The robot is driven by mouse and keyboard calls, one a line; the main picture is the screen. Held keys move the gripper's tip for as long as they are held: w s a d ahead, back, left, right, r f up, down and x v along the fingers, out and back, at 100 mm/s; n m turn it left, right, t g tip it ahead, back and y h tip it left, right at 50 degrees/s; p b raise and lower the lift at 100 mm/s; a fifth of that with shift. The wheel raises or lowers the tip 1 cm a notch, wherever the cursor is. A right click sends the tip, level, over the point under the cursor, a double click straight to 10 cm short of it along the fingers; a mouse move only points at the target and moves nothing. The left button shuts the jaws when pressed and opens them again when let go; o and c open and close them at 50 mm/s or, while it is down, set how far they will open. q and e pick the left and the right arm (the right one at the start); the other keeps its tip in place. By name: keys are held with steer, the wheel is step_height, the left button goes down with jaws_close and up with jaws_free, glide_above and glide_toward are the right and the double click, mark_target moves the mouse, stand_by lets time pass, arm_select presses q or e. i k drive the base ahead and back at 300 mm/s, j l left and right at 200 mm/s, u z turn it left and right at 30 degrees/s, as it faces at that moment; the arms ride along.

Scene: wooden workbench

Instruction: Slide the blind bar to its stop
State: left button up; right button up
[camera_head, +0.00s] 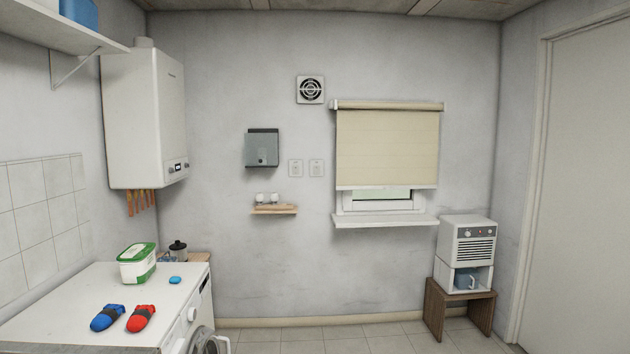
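A cream roller blind (387,145) hangs over the window on the back wall, right of the middle. Its bottom bar (387,187) is a thin pale strip that lies level across the blind's lower edge. The blind covers most of the window, and a low strip of glass (382,195) shows below the bar. The white sill (385,221) lies a short way under it. The roller (388,105) runs along the top. Neither of my grippers is in view, and nothing touches the bar.
A white heater unit (467,243) stands on a brown stool (461,300) right of the window. A small wooden shelf (275,210) juts out on the left. A washing machine (75,290) with a tub (137,268) fills the lower left. The floor before the window is clear.

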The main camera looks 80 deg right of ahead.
mark_target(392, 178)
steer(key=l+z, duration=0.15)
steer(key=z, duration=0.3)
steer(key=l+z, duration=0.15)
steer(key=z, duration=0.25)
steer(key=l+z, duration=0.15)
steer(key=z, duration=0.3)
steer(key=i+l+z, duration=0.1)
steer(key=z, duration=0.35)
steer(key=i+l+z, duration=0.95)
steer(key=i+z, duration=0.2)
steer(key=z, duration=0.15)
